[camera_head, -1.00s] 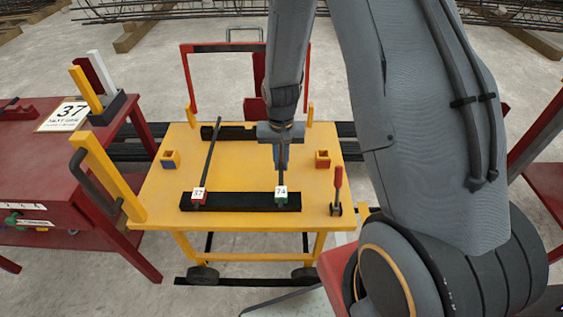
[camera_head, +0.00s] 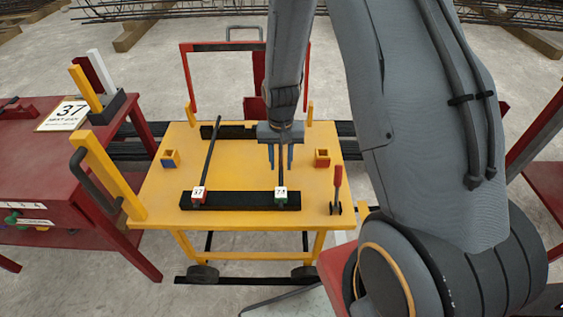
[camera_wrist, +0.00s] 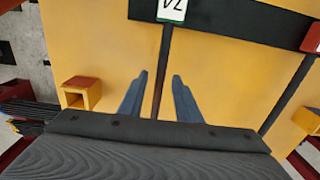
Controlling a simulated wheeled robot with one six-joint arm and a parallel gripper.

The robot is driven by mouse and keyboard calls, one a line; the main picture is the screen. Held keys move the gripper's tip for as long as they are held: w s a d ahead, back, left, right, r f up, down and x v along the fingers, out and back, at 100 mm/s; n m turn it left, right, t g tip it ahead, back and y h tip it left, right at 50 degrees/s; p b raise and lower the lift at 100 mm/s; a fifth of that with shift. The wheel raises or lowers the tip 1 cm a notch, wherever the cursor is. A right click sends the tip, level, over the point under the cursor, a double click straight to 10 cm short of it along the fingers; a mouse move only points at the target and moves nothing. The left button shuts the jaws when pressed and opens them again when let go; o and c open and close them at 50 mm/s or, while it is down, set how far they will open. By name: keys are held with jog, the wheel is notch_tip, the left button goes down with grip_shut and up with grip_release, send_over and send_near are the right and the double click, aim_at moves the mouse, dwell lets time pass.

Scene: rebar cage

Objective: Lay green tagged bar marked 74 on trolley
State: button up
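The green tagged bar (camera_head: 282,178) lies on the yellow trolley (camera_head: 240,172), its near end on the black front support (camera_head: 240,200). Its tag (camera_head: 281,192) is small in the head view; in the wrist view the tag (camera_wrist: 172,10) is upside down and partly cut off. My gripper (camera_head: 280,167) is over the bar's far part. In the wrist view my gripper (camera_wrist: 160,85) has its blue fingers spread, one on each side of the bar, with gaps to it. A second bar (camera_head: 209,152), with a red tag marked 37, lies to the left on the same trolley.
A red table (camera_head: 60,150) with a 37 sign stands left.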

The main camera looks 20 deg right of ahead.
notch_tip(320, 180, up, 11)
jog(key=s+r+n, duration=0.1)
jog(key=s+r, duration=0.3)
jog(key=s, duration=0.4)
jog(key=s+r+n, duration=0.2)
jog(key=s+r, duration=0.2)
jog(key=s, duration=0.5)
jog(key=shift+s+n+b, duration=0.15)
jog(key=shift+n+b, duration=0.15)
jog(key=shift+b, duration=0.15)
